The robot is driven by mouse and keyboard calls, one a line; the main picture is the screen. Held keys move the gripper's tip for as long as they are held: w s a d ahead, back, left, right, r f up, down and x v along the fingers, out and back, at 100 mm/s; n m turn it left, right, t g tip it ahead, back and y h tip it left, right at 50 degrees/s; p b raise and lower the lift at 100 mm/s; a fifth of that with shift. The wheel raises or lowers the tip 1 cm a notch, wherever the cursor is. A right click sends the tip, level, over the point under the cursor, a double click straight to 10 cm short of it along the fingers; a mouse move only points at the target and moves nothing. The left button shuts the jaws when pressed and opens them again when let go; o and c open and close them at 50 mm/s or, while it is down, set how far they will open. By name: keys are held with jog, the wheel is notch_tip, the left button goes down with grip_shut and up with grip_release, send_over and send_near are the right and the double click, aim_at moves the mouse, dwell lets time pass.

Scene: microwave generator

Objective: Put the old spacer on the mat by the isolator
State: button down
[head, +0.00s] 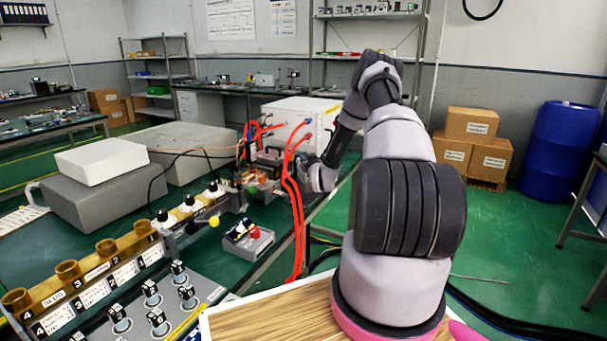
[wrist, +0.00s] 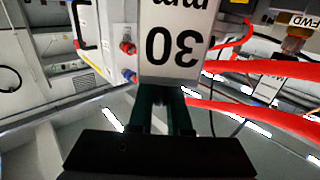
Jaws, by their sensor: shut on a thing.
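In the wrist view my gripper (wrist: 162,98) is shut on a pale grey block (wrist: 172,68) marked "30", which appears upside down. I take this block to be the old spacer. Its far end is cut off by the top of the picture. In the head view my arm reaches forward to the bench, and its wrist end is by the red cables. The fingers and the held block cannot be made out there. A brass-coloured part marked "FWD" (wrist: 297,38) is at the upper right of the wrist view. I cannot clearly identify the isolator or the mat.
Red cables (head: 293,190) hang close to my wrist, and cross the right of the wrist view (wrist: 265,69). A white cabinet (head: 300,115) stands behind. A brass rail (head: 85,262) with numbered cups, a knob panel (head: 135,300) and a red-button box (head: 248,238) are nearer.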

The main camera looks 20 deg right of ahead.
jog(key=shift+f, duration=2.6)
jog(key=c, duration=0.9)
grip_release()
jog(key=shift+f, duration=0.1)
jog(key=shift+o, duration=0.2)
